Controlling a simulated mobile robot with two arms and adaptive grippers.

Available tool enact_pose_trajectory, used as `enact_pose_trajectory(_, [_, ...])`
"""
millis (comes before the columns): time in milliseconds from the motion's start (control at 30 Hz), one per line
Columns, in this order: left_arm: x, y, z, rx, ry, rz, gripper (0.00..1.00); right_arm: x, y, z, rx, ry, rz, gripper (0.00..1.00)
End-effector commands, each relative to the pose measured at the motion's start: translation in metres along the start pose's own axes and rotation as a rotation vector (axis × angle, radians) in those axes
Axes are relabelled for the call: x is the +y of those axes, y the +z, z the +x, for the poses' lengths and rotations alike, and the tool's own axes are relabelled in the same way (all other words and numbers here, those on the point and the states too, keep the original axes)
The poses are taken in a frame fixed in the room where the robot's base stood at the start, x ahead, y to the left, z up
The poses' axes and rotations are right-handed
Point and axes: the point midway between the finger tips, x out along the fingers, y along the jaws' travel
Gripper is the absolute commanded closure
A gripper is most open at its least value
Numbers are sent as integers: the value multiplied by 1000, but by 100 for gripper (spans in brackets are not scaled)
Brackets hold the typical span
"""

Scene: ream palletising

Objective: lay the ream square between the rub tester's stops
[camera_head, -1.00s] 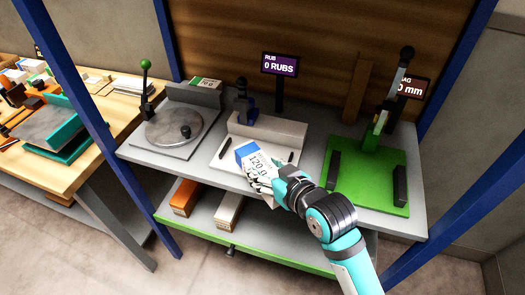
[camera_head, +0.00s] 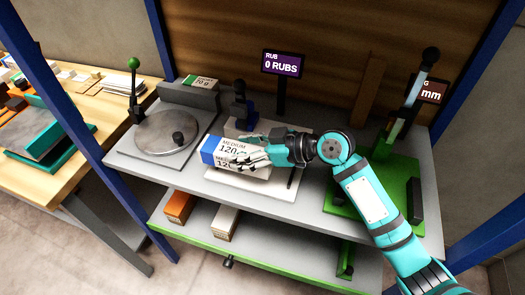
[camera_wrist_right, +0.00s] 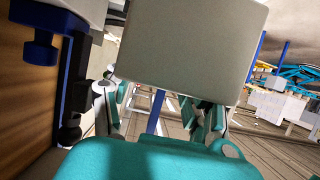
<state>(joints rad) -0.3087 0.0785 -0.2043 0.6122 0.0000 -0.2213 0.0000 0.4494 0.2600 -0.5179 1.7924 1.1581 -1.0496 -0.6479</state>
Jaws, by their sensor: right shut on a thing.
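The ream (camera_head: 222,145) is a white block with a blue end, marked MEDIUM 120 g. My right gripper (camera_head: 262,150) is shut on it from the right side. In the right wrist view the ream (camera_wrist_right: 190,45) is a large pale block between the fingers of my right gripper (camera_wrist_right: 162,108). The ream lies lengthwise across the rub tester's pale plate (camera_head: 262,192); I cannot tell whether it touches it. One dark stop (camera_head: 291,180) shows at the right; the other is hidden. My left gripper is not in view.
The rub tester's display (camera_head: 283,64) reads 0 RUBS. A round-plate device (camera_head: 167,138) stands left, and a green device (camera_head: 400,195) stands right, partly behind my arm. An orange box (camera_head: 180,205) and a pale box (camera_head: 225,222) sit on the lower shelf.

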Motion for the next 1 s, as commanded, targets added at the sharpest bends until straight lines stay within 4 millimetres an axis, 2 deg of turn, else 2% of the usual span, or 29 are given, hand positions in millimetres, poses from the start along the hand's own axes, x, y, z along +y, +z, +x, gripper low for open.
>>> enact_pose_trajectory(100, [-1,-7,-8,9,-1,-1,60,17,7,-20,2,3,3,95])
enact_pose_trajectory(300, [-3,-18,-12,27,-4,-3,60,29,17,-33,3,0,1,95])
enact_pose_trajectory(600, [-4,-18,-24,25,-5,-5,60,30,47,-22,4,1,2,95])
enact_pose_trajectory(967, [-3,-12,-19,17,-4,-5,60,30,53,-19,3,1,-1,95])
enact_pose_trajectory(1000, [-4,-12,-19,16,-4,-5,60,30,54,-19,0,0,0,45])
